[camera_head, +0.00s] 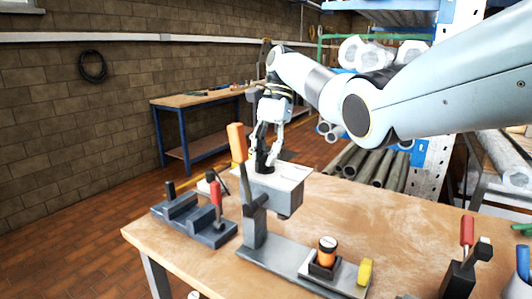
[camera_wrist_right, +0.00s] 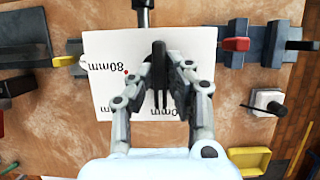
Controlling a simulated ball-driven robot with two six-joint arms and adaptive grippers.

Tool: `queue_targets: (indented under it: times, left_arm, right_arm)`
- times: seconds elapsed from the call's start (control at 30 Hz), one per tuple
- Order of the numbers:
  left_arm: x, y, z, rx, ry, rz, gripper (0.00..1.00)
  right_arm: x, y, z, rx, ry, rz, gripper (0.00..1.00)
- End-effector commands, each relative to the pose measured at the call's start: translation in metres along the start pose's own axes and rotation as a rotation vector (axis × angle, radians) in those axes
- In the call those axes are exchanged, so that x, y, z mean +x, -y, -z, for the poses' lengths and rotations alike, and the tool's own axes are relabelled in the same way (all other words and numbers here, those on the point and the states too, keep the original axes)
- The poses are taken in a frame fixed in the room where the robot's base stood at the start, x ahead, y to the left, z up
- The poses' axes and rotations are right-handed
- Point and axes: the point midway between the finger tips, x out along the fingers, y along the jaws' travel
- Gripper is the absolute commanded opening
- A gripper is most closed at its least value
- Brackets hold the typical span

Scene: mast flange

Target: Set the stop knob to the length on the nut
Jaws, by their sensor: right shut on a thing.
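The stop knob (camera_head: 263,160) is black and stands on a white marked plate (camera_head: 292,172) on top of a grey block. My right gripper (camera_head: 267,150) is shut on the stop knob from above. In the right wrist view the black knob (camera_wrist_right: 159,78) lies between the fingers of my right gripper (camera_wrist_right: 160,88). The plate (camera_wrist_right: 102,45) there carries an upside-down "80mm" with a red dot beside it, and other lettering partly covered by the fingers. An orange nut (camera_head: 327,250) with a pale top sits in a dark holder; its marking is too small to read. My left gripper is out of view.
A dark fixture with a red handle (camera_head: 216,193) stands left of the block. An orange handle (camera_head: 237,142) rises just beside the plate. A yellow piece (camera_head: 365,271) sits near the nut.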

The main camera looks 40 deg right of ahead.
Motion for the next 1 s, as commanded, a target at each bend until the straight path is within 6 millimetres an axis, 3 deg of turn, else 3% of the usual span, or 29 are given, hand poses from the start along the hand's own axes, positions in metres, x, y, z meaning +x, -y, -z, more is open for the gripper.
queue_targets:
  times: [0.37, 0.4, 0.57, 1.0]
  left_arm:
    - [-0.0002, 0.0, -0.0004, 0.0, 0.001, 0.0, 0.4]
    - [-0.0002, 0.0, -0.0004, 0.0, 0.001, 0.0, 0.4]
    - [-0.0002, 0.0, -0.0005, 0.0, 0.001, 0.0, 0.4]
    - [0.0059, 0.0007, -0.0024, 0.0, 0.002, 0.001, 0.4]
  right_arm:
    - [-0.0008, 0.0004, 0.0001, -0.007, -0.002, 0.0, 0.0]
    - [-0.0008, 0.0004, 0.0001, -0.007, -0.002, 0.0, 0.17]
    - [-0.0007, 0.0002, 0.0001, -0.006, -0.001, 0.0, 0.37]
    - [0.002, -0.0006, 0.0022, 0.073, -0.002, 0.032, 0.37]
